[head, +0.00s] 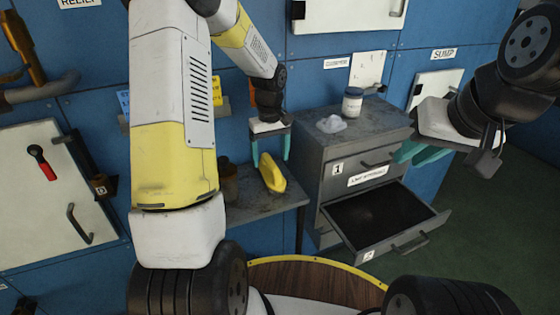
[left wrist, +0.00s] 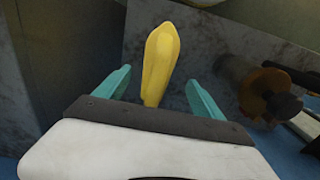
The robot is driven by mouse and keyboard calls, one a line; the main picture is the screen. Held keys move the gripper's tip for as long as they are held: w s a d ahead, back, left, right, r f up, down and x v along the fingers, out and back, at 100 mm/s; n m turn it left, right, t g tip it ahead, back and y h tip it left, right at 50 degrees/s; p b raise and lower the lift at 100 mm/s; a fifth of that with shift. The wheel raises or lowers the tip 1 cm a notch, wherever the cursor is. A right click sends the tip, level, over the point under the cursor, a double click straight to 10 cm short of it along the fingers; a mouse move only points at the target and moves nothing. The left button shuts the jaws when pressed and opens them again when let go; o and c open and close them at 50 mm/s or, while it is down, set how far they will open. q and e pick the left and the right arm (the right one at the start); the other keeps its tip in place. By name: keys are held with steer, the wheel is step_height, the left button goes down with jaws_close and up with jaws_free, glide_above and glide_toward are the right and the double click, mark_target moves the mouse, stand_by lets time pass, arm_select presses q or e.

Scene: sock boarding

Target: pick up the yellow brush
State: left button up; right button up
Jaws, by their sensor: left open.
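The yellow brush (head: 271,173) lies on a grey shelf (head: 250,207) against the blue wall. My left gripper (head: 271,160) is open, its teal fingers pointing down just above and around the near end of the brush. In the left wrist view the brush (left wrist: 162,60) shows between the two fingers of the left gripper (left wrist: 157,92), with gaps on both sides. No contact is visible. My right gripper (head: 420,153) is at the right, in front of the cabinet, with teal fingers pointing left. Its finger gap is hard to make out.
A brown jar (head: 228,183) stands on the shelf left of the brush. Right of the shelf is a grey cabinet (head: 325,215) with an open lower drawer (head: 425,228). A white-lidded jar (head: 352,102) and crumpled white item (head: 331,124) sit on top.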

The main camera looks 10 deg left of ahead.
mark_target(271, 164)
arm_select(q)
steer(key=f, duration=0.6)
steer(key=shift+w+f, duration=0.3)
steer(key=shift+f, duration=0.05)
steer(key=c, duration=1.7)
steer(key=shift+r, duration=0.55)
steer(key=r, duration=0.1)
steer(key=s+r, duration=0.1)
steer(key=shift+d+r, duration=0.15)
steer(key=shift+r, duration=0.15)
steer(key=s+d, duration=0.1)
steer(key=s, duration=0.3)
steer(key=s+d+r, duration=0.1)
steer(key=s, duration=0.4)
steer(key=s+d, duration=0.2)
steer(key=s, duration=0.3)
steer(key=shift+s+r, duration=0.15)
steer(key=shift+s, duration=0.05)
